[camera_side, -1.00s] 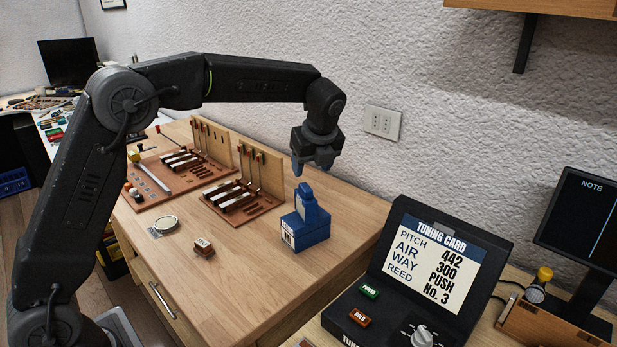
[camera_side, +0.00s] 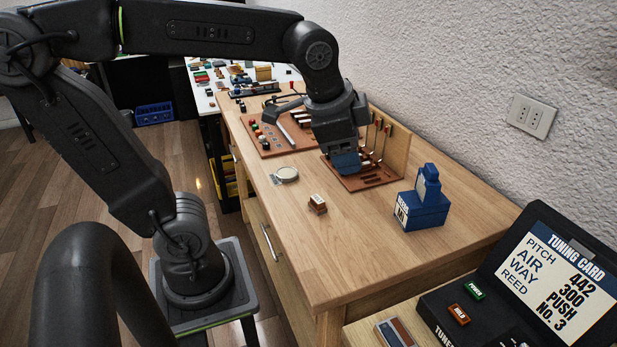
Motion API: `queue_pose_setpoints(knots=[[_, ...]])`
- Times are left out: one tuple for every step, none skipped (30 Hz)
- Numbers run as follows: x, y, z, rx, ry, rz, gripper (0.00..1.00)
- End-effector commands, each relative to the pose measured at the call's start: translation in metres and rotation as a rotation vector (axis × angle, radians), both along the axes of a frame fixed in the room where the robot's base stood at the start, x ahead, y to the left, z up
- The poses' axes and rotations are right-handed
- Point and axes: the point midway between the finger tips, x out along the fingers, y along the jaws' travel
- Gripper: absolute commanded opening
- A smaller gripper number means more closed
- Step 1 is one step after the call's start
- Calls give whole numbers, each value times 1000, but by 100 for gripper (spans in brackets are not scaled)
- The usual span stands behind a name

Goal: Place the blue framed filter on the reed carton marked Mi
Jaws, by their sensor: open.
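A blue upright piece (camera_side: 429,185) with a pale face, which looks like the blue framed filter, stands on top of a blue carton (camera_side: 424,216). The carton sits on the wooden bench and has a white label on its left side. The label is too small to read, so I cannot tell whether it says Mi. My gripper (camera_side: 346,165) is open, with blue fingertips. It is over the action model to the left of the carton, well apart from the filter. No object shows between its fingers.
A small block (camera_side: 317,204) with a pale top and a round disc (camera_side: 286,174) lie on the bench (camera_side: 350,250). Wooden-backed action models (camera_side: 370,180) stand behind. The tuning device (camera_side: 520,280) is at the lower right. The bench front is clear.

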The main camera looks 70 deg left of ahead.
Motion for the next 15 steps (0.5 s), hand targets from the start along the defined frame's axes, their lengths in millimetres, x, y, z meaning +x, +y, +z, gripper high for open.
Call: queue_pose_setpoints(knots=[[-20,-2,-6,-58,-31,91,59],[-28,-3,-10,-94,-45,144,59],[-39,-4,-16,-135,-59,207,59],[-45,-5,-19,-163,-70,250,59],[-51,-6,-23,-189,-78,287,59],[-58,-7,-27,-218,-87,330,59],[-61,-8,-30,-236,-92,357,59],[-64,-8,-32,-252,-97,379,59],[-67,-9,-35,-267,-101,401,59],[-69,-9,-36,-276,-104,415,59],[-70,-9,-37,-281,-105,422,59],[-71,-9,-38,-286,-104,429,59],[-71,-10,-38,-287,-105,433,59],[-71,-10,-38,-288,-105,434,59],[-71,-10,-38,-287,-104,433,59]])
